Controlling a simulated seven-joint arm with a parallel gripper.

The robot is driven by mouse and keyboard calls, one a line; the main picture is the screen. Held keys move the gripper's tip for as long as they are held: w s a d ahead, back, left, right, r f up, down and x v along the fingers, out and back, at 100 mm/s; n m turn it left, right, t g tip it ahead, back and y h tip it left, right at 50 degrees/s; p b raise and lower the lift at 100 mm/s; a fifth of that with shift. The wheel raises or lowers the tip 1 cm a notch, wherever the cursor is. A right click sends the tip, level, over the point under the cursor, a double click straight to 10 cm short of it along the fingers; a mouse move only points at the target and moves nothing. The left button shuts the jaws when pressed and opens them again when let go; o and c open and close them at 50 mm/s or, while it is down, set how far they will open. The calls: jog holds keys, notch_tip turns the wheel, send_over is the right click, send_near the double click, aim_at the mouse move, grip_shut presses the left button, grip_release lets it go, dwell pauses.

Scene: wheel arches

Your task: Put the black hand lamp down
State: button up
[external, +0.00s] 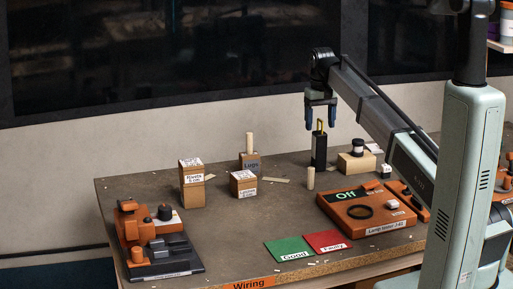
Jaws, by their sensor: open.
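The black hand lamp (319,150) stands upright on the table toward the back, right of the centre. It is a tall black block with a yellow loop at its top. My gripper (320,117) points down with its dark blue fingers apart, right above the lamp. The yellow top shows just below and between the fingertips. The lamp's body is clear of the fingers, and the gripper is empty. I cannot tell the exact gap between the fingertips and the lamp's top.
An orange lamp tester (370,209) reading "Off" lies in front right. Green "Good" (289,249) and red "Faulty" (327,242) mats lie at the front. Labelled boxes (192,185) stand left, and a wooden block with a black knob (357,160) stands close right of the lamp.

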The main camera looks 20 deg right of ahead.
notch_tip(320, 180, up, 7)
jog(key=shift+r, duration=0.1)
dwell(0.5)
